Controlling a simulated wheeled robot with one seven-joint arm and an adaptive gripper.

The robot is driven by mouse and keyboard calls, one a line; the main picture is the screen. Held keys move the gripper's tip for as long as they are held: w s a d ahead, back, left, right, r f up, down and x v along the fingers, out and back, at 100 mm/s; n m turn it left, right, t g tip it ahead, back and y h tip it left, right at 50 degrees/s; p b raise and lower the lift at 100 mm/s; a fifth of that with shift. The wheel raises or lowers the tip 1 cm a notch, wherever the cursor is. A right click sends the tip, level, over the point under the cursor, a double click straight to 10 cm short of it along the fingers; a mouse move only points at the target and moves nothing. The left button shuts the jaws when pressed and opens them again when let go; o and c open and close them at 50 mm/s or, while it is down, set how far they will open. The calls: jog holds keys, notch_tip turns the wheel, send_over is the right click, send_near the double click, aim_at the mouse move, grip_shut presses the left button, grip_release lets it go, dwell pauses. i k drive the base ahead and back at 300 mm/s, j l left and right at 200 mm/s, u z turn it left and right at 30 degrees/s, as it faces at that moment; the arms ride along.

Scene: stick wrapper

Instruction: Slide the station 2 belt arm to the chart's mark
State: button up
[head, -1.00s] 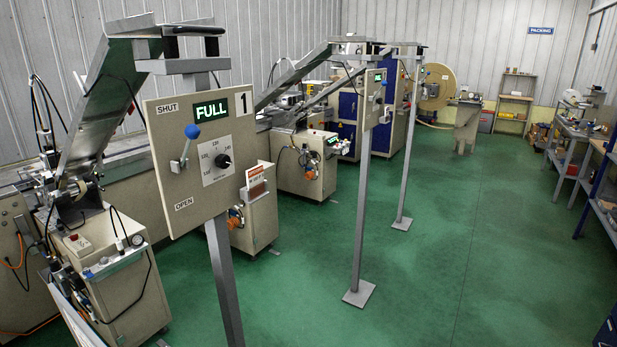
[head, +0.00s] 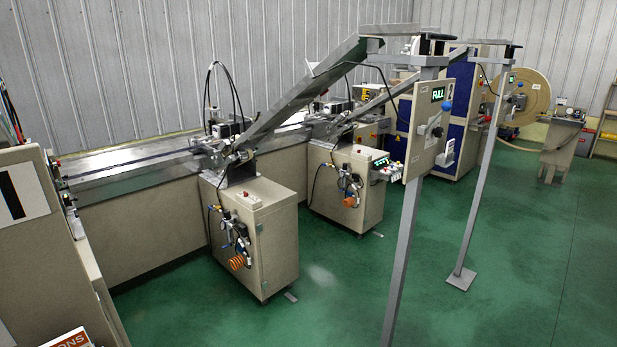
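The station 2 panel (head: 424,128) stands on a grey post at right of centre, seen at an angle. A long sloping metal chute (head: 297,98) rises from the machine (head: 249,235) to the post top. I cannot tell which part is the belt arm. The chart's mark is not readable. My gripper is not in view.
A second post panel (head: 514,97) stands behind, on a floor plate (head: 461,278). Another machine cabinet (head: 345,187) stands along the metal bench (head: 130,160). A cabinet marked 1 (head: 45,240) fills the left edge. Green floor (head: 520,250) is clear at right.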

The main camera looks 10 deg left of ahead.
aim_at(225, 145)
jog(key=i+j+u, duration=0.25)
jog(key=i+u, duration=0.5)
jog(key=i, duration=0.25)
jog(key=i+u, duration=0.4)
jog(key=i, duration=0.15)
jog(key=i+l+u, duration=0.35)
jog(key=i, duration=0.15)
jog(key=i+u, duration=0.1)
jog(key=i, duration=0.95)
jog(key=i+l+u, duration=0.1)
jog(key=i, duration=1)
jog(key=i+l+u, duration=0.15)
jog(key=i+u, duration=0.15)
jog(key=i, duration=0.25)
